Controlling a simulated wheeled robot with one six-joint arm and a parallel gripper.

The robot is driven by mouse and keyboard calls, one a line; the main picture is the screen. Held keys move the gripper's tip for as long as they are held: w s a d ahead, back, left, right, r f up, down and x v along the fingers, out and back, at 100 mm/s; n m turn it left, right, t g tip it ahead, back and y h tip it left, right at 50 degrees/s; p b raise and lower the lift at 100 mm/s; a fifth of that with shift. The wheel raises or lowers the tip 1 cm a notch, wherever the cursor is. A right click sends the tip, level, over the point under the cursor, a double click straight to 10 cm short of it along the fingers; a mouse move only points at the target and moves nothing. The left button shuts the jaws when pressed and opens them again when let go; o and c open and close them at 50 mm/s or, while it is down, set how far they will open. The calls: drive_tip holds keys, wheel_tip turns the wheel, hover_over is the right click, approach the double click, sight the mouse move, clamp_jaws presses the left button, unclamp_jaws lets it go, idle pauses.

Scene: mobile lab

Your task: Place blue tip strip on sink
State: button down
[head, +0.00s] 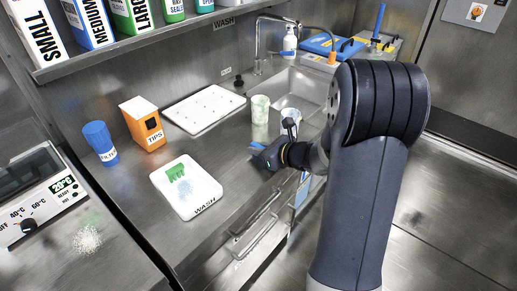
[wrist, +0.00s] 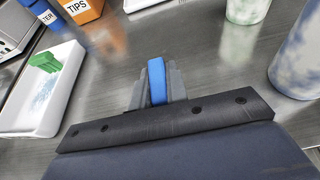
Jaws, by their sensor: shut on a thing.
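My gripper (head: 262,156) is over the counter in front of the sink, left of my arm. In the wrist view, its fingers (wrist: 157,84) are shut on the blue tip strip (wrist: 155,80), which stands up between them. A bit of the blue strip also shows at the fingertips in the head view (head: 257,146). The sink (head: 302,88) is a steel basin set in the counter, up and to the right of my gripper. My arm hides part of its right side.
Two speckled cups (head: 260,110) stand between my gripper and the sink. A white WASH tray (head: 208,196) with a green strip (head: 181,188) lies to the left. An orange TIPS box (head: 143,124), a blue FILTER cup (head: 99,141) and a white rack (head: 204,108) stand farther back. A faucet (head: 258,50) rises behind the sink.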

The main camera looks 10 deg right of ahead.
drive_tip(key=shift+f, duration=0.15)
drive_tip(key=c, duration=1.4)
unclamp_jaws()
drive_tip(key=shift+r, duration=0.3)
drive_tip(key=v, duration=0.6)
drive_tip(key=p+v, duration=0.1)
drive_tip(key=v, duration=0.5)
drive_tip(key=shift+d+f, duration=0.1)
drive_tip(key=shift+f, duration=0.15)
